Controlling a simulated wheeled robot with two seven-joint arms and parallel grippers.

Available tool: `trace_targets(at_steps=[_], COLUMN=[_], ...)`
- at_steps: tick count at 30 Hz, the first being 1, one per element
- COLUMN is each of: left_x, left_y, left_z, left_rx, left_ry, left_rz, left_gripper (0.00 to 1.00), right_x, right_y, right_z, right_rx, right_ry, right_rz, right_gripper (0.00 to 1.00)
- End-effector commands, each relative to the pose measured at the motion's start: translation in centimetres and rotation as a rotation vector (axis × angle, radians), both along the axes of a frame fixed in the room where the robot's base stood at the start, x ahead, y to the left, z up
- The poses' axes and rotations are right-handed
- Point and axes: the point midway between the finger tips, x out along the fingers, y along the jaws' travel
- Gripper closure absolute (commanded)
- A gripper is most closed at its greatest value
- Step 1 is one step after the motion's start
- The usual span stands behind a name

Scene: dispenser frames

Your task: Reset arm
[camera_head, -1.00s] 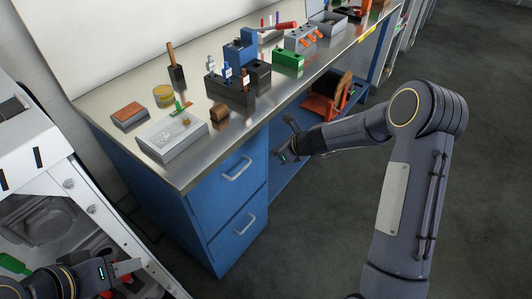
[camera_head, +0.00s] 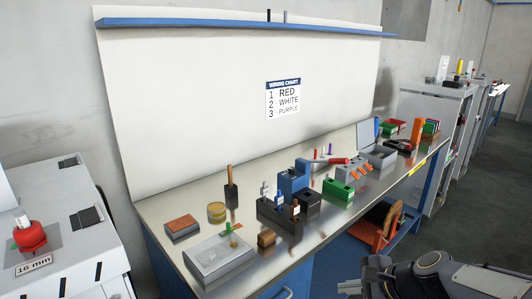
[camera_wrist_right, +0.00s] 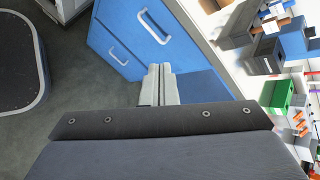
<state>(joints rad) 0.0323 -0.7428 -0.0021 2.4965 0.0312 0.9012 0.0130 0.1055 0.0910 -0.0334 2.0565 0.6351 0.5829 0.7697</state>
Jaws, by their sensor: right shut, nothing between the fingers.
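My right gripper (camera_head: 347,287) shows at the bottom edge of the head view, in front of the workbench (camera_head: 180,268), with the dark forearm behind it at the lower right. In the right wrist view its pale fingers (camera_wrist_right: 159,82) are together with nothing between them. They are apart from the blue drawers (camera_wrist_right: 128,30) of the bench. My left gripper is out of view.
The bench top holds a grey box (camera_head: 218,259), a black tool rack (camera_head: 280,216), a green block (camera_head: 338,190) and a yellow tin (camera_head: 216,211). A wiring chart (camera_head: 283,99) hangs behind. A white machine (camera_head: 65,240) stands at left. Open floor lies at right.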

Motion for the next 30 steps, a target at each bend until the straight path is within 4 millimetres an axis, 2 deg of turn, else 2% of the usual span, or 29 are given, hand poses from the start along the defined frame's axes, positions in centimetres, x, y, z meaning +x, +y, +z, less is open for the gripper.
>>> trace_targets(at_steps=[1,4,9,12,15,18,30], left_x=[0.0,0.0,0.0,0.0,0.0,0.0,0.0], left_y=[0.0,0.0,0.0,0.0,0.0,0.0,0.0], left_z=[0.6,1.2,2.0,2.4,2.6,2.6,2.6], left_rx=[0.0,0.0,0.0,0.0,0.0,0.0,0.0], left_ry=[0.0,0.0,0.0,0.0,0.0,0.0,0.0], left_rz=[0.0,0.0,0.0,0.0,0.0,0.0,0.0], left_gripper=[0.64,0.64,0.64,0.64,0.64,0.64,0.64], right_x=[-2.7,-7.9,-15.7,-18.8,-20.7,-21.6,-21.7], right_y=[0.0,0.0,-0.6,-1.0,-1.5,-1.7,-1.8], right_z=[2.2,4.2,5.0,4.5,4.0,3.6,3.5], right_rx=[-0.083,-0.263,-0.565,-0.706,-0.8,-0.848,-0.855], right_ry=[-0.08,-0.216,-0.395,-0.457,-0.49,-0.504,-0.505], right_rz=[0.106,0.328,0.667,0.815,0.913,0.966,0.973], right_gripper=[1.0,1.0,1.0,1.0,1.0,1.0,1.0])
